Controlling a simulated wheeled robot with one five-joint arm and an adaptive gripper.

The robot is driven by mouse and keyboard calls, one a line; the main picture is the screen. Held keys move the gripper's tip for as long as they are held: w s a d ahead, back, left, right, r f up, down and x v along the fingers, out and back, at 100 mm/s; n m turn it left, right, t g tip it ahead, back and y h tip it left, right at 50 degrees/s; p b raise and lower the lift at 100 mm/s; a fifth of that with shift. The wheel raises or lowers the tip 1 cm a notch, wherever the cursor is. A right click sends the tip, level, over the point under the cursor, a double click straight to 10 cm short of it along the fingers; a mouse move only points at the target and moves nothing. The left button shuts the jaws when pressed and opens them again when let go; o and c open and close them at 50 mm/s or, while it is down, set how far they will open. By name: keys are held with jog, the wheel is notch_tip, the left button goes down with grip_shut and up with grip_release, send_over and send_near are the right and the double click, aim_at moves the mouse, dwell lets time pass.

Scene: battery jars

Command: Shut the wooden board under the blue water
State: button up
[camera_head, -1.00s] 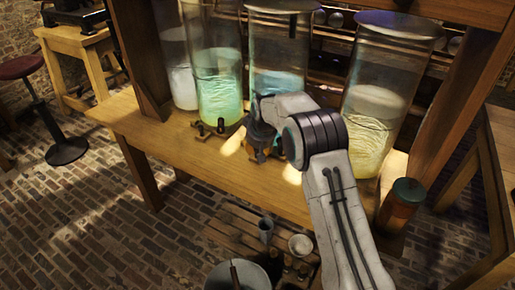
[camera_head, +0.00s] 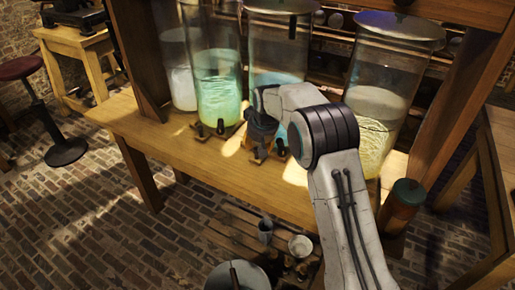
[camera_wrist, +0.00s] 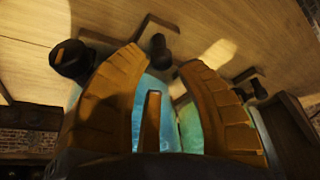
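The glass jar of blue water (camera_head: 284,50) stands on the wooden bench, partly hidden behind my arm. The blue water (camera_wrist: 151,92) also shows between my fingers in the wrist view. My gripper (camera_head: 259,147) is low in front of this jar. In the wrist view its two brown fingers (camera_wrist: 160,58) are spread apart, with no object clamped between the tips. A narrow wooden strip (camera_wrist: 151,122) shows between them, in front of the blue water. I cannot tell whether it touches a finger or is the board. Dark knobs with small wooden pieces, one knob (camera_wrist: 159,46) near the fingertips, lie beyond.
The jar of green water (camera_head: 218,80) stands left, with dark fittings (camera_head: 217,130) at its foot. A pale yellow jar (camera_head: 378,110) stands right. A brown canister with a green lid (camera_head: 402,200) is at the bench's right end. The bench's front left (camera_head: 165,145) is clear.

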jog(key=v, duration=0.8)
jog(key=shift+d+r, duration=0.1)
